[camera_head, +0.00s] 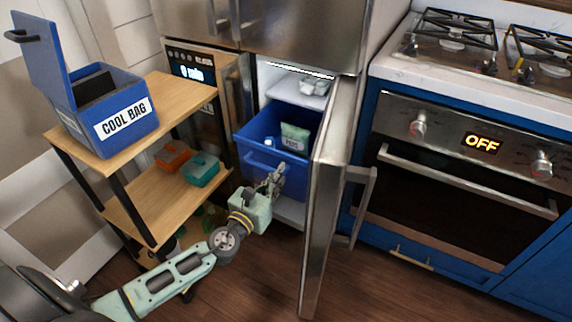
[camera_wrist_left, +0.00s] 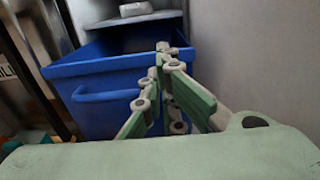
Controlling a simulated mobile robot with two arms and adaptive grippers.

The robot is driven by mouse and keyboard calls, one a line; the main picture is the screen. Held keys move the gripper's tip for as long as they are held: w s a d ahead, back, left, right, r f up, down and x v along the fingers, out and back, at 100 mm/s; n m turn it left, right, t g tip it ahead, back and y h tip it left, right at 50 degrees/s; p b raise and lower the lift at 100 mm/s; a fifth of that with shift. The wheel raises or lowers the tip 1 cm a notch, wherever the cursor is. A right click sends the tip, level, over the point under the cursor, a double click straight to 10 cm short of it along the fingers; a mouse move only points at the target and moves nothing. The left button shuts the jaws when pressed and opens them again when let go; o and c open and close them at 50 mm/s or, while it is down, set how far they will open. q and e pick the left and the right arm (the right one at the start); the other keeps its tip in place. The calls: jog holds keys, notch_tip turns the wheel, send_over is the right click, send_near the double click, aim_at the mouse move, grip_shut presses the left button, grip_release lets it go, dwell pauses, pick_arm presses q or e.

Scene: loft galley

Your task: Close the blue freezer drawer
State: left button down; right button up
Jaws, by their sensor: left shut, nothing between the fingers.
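The blue freezer drawer (camera_head: 245,152) is pulled out of the freezer compartment in the head view, with a green bag labelled PEAS (camera_head: 294,137) and a pale item inside. In the left wrist view the drawer front (camera_wrist_left: 95,113) with its bar handle fills the left and middle. My left gripper (camera_head: 276,178) is shut and empty, in front of the right part of the drawer front. It also shows in the left wrist view (camera_wrist_left: 163,52), overlapping the drawer's front at its right side. I cannot tell whether the fingertips touch it. My right gripper is not in view.
The freezer door (camera_head: 322,190) stands open just right of my left gripper. A wooden shelf cart (camera_head: 175,99) holding a blue cool bag (camera_head: 109,105) stands on the left, with orange and teal containers (camera_head: 201,170) below. A blue oven (camera_head: 465,165) is on the right.

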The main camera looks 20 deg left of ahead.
aim_at(291, 159)
pick_arm(q)
jog(key=w, duration=0.4)
jog(key=shift+d, duration=0.2)
jog(key=shift+w, duration=0.45)
jog(key=shift+w, duration=0.15)
